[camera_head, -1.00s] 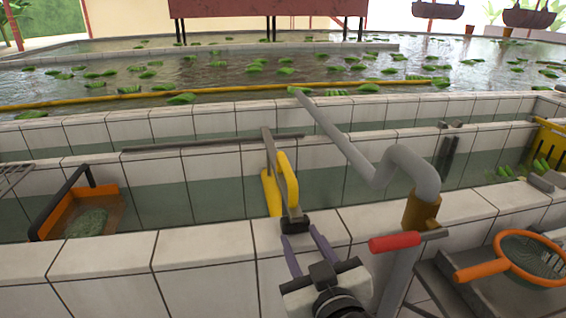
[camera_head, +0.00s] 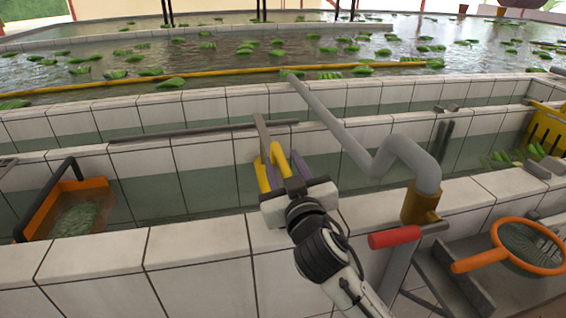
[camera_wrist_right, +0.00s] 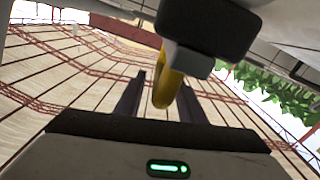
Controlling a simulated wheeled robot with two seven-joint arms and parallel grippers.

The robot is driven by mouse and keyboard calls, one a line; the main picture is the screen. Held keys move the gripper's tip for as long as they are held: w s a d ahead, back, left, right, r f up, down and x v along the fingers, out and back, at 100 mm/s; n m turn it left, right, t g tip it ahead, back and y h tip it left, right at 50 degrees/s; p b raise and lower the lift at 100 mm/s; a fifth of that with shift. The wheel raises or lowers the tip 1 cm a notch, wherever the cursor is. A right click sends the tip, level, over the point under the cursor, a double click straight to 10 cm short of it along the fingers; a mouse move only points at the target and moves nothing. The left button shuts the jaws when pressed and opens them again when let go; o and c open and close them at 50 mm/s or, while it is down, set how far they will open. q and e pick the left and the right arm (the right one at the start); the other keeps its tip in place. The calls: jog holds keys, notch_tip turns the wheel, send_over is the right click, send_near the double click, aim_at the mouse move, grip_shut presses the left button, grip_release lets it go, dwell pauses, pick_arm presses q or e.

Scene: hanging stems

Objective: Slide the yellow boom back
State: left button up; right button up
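The yellow boom (camera_head: 222,73) is a long thin pole lying across the far pool's water, from the left edge toward the right. My right gripper (camera_head: 284,168) is far from it, over the near tiled wall. Its fingers are apart, around or beside a yellow handle (camera_head: 280,157) on a grey upright bar. In the right wrist view the yellow handle (camera_wrist_right: 166,88) shows between the two dark fingers (camera_wrist_right: 160,98), with a gap on each side. Contact cannot be told. My left gripper is out of view.
A bent grey pipe (camera_head: 405,152) rises right of my right arm, with a red-handled valve (camera_head: 394,238) below it. An orange-rimmed net (camera_head: 525,268) lies at the right. Green leaves float on the far pool.

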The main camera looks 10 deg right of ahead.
grip_shut()
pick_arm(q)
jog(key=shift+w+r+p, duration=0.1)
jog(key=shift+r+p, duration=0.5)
pick_arm(e)
jog(key=d, duration=0.4)
jog(key=shift+d, duration=0.4)
grip_release()
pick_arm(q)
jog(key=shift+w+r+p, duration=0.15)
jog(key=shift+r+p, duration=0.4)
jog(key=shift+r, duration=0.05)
pick_arm(e)
notch_tip(320, 180, up, 10)
